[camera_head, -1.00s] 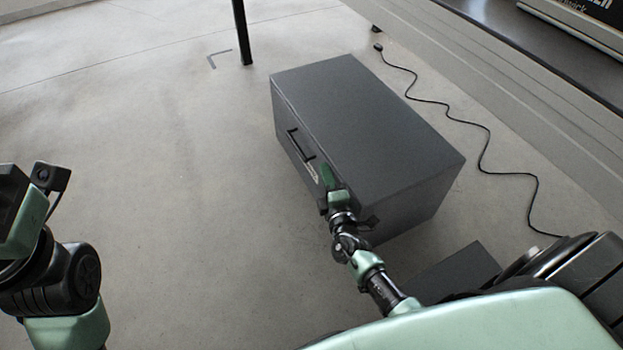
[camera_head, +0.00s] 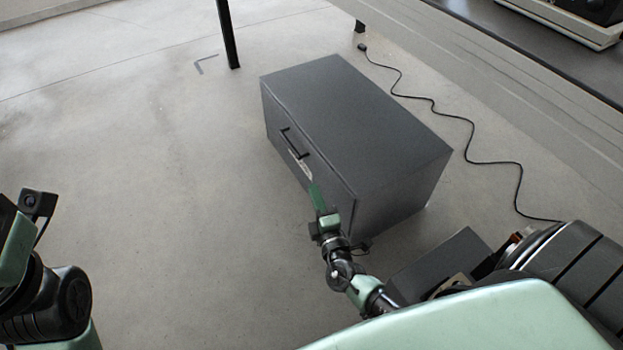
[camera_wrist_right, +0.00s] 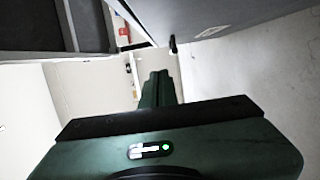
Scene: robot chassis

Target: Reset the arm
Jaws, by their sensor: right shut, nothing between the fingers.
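My right gripper (camera_head: 314,188) has dark green fingers pressed together with nothing between them. In the head view it shows in front of the lower part of a dark grey cabinet's front face, below and right of the handle; I cannot tell whether it touches. In the right wrist view its shut fingers (camera_wrist_right: 158,80) point away from the camera. The cabinet (camera_head: 350,110) stands on the floor with its front shut and a black bar handle (camera_head: 292,146) on it. My left arm is at the left edge; its gripper fingers are out of the picture.
A black cable (camera_head: 465,150) winds over the floor right of the cabinet. A table (camera_head: 500,60) runs along the upper right, with a black leg (camera_head: 228,35) at the top. The concrete floor (camera_head: 150,200) left of the cabinet is clear.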

